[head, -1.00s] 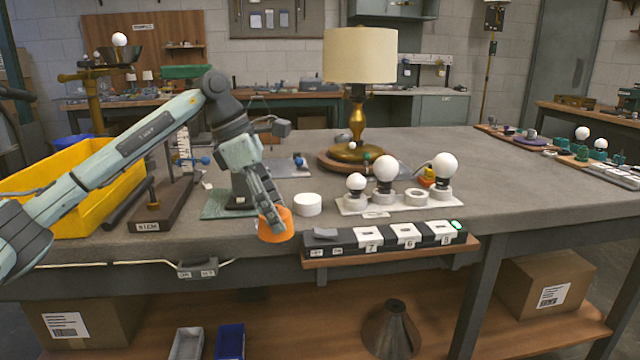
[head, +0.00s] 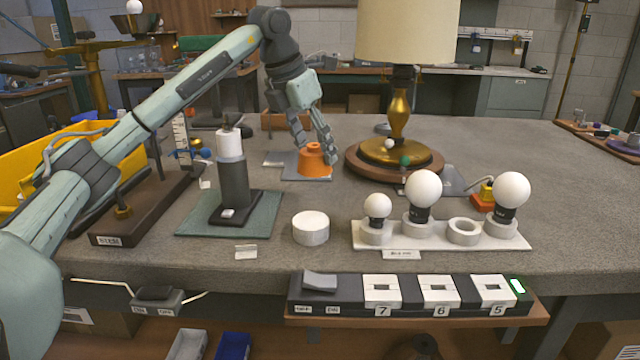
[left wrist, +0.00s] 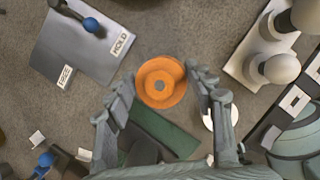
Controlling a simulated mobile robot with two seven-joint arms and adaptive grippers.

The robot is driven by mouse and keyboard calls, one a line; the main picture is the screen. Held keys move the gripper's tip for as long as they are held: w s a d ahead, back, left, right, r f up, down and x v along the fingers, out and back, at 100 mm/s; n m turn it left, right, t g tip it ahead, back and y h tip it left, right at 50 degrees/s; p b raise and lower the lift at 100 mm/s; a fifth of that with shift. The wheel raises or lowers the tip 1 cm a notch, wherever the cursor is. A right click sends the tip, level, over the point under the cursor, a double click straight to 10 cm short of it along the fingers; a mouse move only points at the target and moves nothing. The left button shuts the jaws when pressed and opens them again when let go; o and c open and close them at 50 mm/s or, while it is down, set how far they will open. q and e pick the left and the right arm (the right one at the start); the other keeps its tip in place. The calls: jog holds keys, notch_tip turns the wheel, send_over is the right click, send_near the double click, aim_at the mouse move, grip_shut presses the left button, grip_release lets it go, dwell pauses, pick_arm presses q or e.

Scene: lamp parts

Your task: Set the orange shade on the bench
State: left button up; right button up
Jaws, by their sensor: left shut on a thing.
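The orange shade (head: 314,160) is a small flared piece with a narrower neck. My left gripper (head: 318,150) is shut on it and comes down from above. My right gripper is not in view.
A green mat with a dark post (head: 233,180) stands left of centre. A white disc (head: 310,228) lies nearby. The brass lamp (head: 398,115) stands right of the shade. A white tray with bulbs (head: 440,238) is at front right. Bare bench lies between the disc and lamp.

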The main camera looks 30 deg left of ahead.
pick_arm(q)
jog(key=shift+s+f, duration=0.1)
jog(key=shift+f, duration=3.2)
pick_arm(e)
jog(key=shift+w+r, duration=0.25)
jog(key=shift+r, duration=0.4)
pick_arm(q)
jog(key=o, duration=1.2)
jog(key=shift+c, duration=0.2)
